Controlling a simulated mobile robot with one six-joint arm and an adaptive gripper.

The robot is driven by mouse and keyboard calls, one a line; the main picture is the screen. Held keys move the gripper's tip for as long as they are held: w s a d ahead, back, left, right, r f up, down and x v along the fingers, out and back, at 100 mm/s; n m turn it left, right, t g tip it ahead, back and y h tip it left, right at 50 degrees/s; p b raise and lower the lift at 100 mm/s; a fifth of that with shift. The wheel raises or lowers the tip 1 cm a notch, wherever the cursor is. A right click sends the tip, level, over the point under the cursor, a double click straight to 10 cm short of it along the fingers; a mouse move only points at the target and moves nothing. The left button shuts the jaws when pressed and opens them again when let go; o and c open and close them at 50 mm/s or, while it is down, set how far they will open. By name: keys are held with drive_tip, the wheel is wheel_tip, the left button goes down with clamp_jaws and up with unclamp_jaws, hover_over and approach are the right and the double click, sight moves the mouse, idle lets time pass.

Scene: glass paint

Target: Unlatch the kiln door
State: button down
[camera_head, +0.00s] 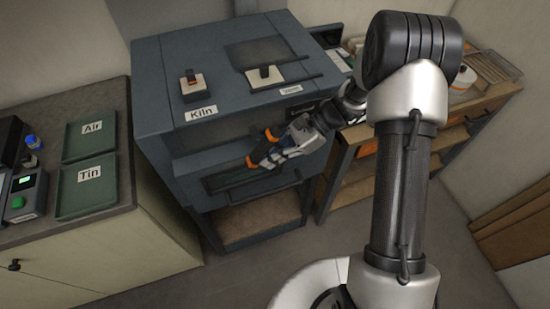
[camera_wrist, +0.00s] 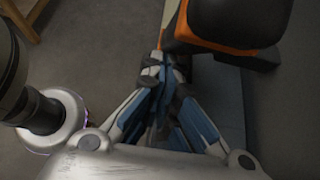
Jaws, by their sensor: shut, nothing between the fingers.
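The kiln (camera_head: 165,90) is a blue-grey cabinet with a "Kiln" label, left of centre in the head view. My gripper (camera_head: 266,157) is at its front, below the top edge, with its fingers shut and empty. Small orange and black parts show beside the fingers, and the gripper hides part of the front behind them. In the wrist view my gripper (camera_wrist: 158,62) is shut. A black block with an orange edge (camera_wrist: 235,25) is close to the fingertips at upper right. I cannot tell whether they touch, nor how the latch is set.
Two pale plates with dark knobs sit on the kiln's top. A left counter holds the Air tray (camera_head: 90,138), the Tin tray (camera_head: 85,188) and a small device with a green screen (camera_head: 20,195). A wooden shelf unit (camera_head: 350,165) stands close on the kiln's right.

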drive_tip(key=shift+s+a+f+y, duration=0.2)
drive_tip(key=shift+a+y, duration=0.2)
drive_tip(key=shift+a, duration=0.35)
idle(0.6)
idle(1.0)
